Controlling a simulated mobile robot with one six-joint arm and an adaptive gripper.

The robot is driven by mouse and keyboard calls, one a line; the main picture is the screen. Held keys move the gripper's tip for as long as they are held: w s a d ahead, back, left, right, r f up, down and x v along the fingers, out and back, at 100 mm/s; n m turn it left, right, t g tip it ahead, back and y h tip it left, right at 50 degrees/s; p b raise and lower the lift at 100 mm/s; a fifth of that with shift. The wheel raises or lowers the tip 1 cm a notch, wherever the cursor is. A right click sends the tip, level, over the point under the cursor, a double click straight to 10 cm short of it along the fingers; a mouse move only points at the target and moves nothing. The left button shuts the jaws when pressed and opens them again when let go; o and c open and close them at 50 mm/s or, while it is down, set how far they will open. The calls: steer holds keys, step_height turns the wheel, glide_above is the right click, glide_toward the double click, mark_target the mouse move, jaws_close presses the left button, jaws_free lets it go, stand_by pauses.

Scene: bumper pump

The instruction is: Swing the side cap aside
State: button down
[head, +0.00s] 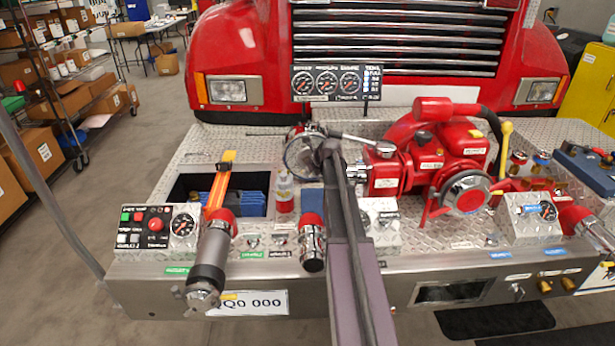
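The red pump (430,150) sits on the tread-plate bumper deck, right of centre. A round chrome-rimmed piece (296,158), which looks like the side cap, is to the pump's left, partly covered by the end of my arm. I cannot tell how far it is swung. A chrome fitting (357,172) on the pump's left side shows just right of my arm. My gripper (325,150) is at the far end of my arm, close to the round piece. Its fingers are too small and hidden to show whether they touch it or are open.
A silver nozzle (210,262) and an open bin with blue hose (255,186) are at left. A gauge panel (337,83) stands behind. A control box (150,231) is at front left. A chrome, red-topped fitting (312,244) stands left of my arm.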

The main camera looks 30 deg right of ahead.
steer(key=w+d, duration=0.4)
steer(key=w, duration=0.6)
steer(key=shift+w, duration=0.15)
steer(key=shift+d, duration=0.1)
stand_by(0.3)
steer(key=s+a+r+p, duration=0.7)
steer(key=r+p, duration=0.1)
steer(key=shift+s+a+r+p, duration=0.15)
steer(key=shift+s+r+p, duration=0.05)
steer(key=shift+r+p, duration=0.1)
stand_by(0.5)
steer(key=shift+f, duration=0.1)
stand_by(0.4)
